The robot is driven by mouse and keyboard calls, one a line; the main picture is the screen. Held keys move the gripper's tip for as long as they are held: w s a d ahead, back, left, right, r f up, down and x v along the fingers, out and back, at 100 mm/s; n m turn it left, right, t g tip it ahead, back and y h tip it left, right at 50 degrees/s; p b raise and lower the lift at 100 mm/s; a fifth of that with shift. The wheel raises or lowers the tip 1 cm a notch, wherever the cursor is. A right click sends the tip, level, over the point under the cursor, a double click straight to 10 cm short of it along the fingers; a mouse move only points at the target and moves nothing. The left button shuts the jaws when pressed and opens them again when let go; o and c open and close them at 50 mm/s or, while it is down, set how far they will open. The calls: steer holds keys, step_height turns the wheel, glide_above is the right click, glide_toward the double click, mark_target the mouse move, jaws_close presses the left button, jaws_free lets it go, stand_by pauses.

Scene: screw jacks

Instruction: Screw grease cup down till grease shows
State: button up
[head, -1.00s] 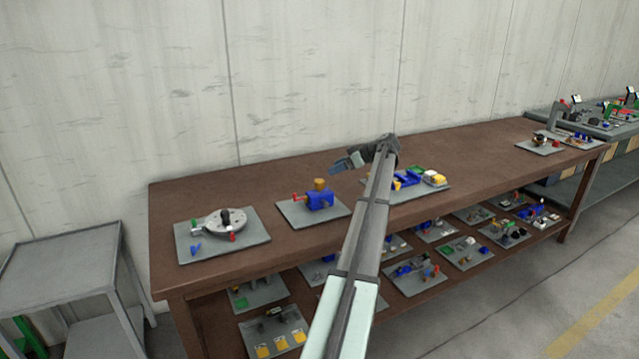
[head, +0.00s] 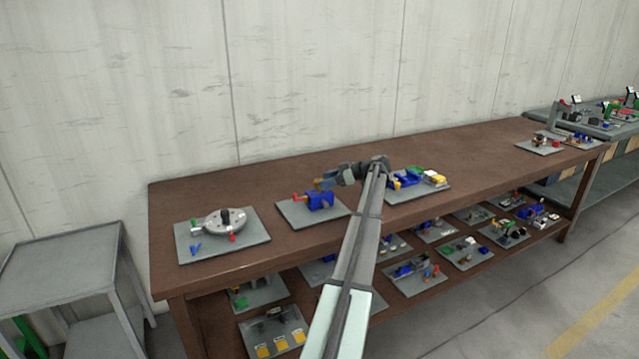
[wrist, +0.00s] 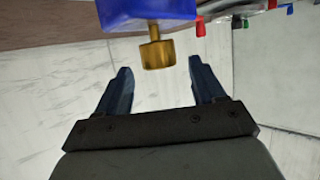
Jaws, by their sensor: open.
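The brass grease cup (wrist: 157,54) is a knurled cap on a thin stem, joined to the blue housing (wrist: 150,12) in the wrist view. My gripper (wrist: 161,72) is open, with one dark finger on each side of the cup and a gap on both sides. The cup sits near the fingertip ends, not deep between the fingers. In the head view the blue housing (head: 321,201) stands on a grey plate, and my gripper (head: 322,184) is right at its top, covering most of the cup. No grease can be made out.
A round grey fixture (head: 224,222) stands on a plate to the left. Another plate with blue, green and yellow parts (head: 418,181) lies to the right, close under my wrist.

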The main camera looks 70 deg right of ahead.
steer(key=shift+x, duration=1.9)
steer(key=shift+c, duration=0.5)
steer(key=c, duration=0.9)
steer(key=shift+a+m+h, duration=0.15)
steer(key=shift+m+h, duration=0.15)
